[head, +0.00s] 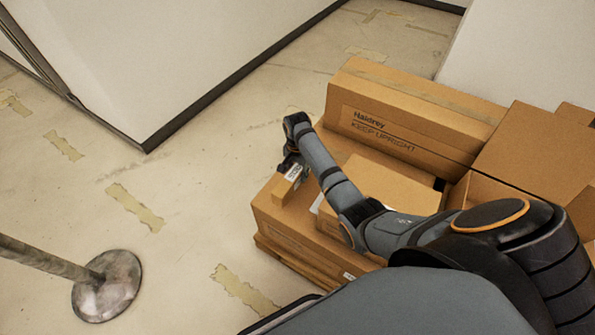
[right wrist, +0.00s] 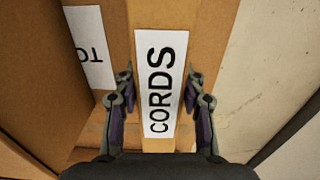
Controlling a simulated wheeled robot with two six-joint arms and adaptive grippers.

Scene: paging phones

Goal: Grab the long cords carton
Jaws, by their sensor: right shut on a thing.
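The long cords carton (right wrist: 160,120) is a narrow brown box with a white label reading CORDS. In the right wrist view it runs up between the two fingers of my right gripper (right wrist: 160,92), which is shut on its sides. In the head view the carton (head: 286,188) shows as a small box end at the left edge of the stack, with my right gripper (head: 294,165) over it. Its far part is hidden behind the gripper and arm. I cannot tell whether it still touches the box below. My left gripper is not in view.
A large carton (head: 275,222) lies under it on a pallet (head: 290,262). A long Haldrey KEEP UPRIGHT carton (head: 400,115) stands behind, with more boxes (head: 540,150) at right. A round metal post base (head: 107,286) stands at lower left.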

